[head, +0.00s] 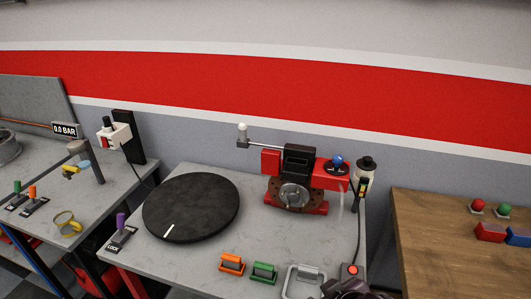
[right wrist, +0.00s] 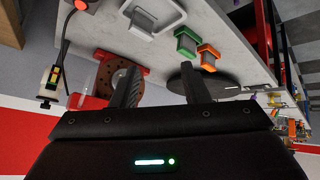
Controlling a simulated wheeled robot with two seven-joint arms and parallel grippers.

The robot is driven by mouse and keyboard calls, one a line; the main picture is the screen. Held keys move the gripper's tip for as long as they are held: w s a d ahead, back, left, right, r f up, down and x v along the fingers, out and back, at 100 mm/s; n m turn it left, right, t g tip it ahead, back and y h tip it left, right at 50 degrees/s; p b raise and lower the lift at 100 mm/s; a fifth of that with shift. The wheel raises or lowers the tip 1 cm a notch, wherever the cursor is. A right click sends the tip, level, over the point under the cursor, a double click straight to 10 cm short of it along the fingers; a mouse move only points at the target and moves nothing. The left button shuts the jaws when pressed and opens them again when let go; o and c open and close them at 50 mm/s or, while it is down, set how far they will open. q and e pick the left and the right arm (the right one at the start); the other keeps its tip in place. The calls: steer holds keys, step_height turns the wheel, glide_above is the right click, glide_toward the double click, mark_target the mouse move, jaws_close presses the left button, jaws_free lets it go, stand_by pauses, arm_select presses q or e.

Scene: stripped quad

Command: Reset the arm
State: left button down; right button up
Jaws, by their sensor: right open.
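A red and black machine (head: 294,180) with a round metal face stands at the back of the middle table. A thin metal arm (head: 265,146) with a white knob (head: 242,127) sticks out to its left. My left gripper is out of view.
A black turntable disc (head: 190,207) lies left of the machine. A red button (head: 353,270) is near my right gripper. A wooden table (head: 440,235) stands right.

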steer(key=s+d+f+m+g+h, duration=0.2)
steer(key=s+d+f+m+g, duration=0.25)
steer(key=s+d, duration=0.4)
step_height(320, 180, down, 30)
steer(key=s+a+b, duration=0.2)
steer(key=b, duration=0.1)
steer(key=s+d+f+g+b, duration=0.1)
steer(key=s+d+f, duration=0.1)
steer(key=s+f, duration=0.8)
steer(key=s+d+f+g+b, duration=0.1)
steer(key=s+d+f, duration=0.1)
steer(key=s+f, duration=0.8)
step_height(320, 180, down, 2)
steer(key=shift+s+f+n, duration=0.2)
steer(key=shift+s+n, duration=0.1)
steer(key=shift+n, duration=0.05)
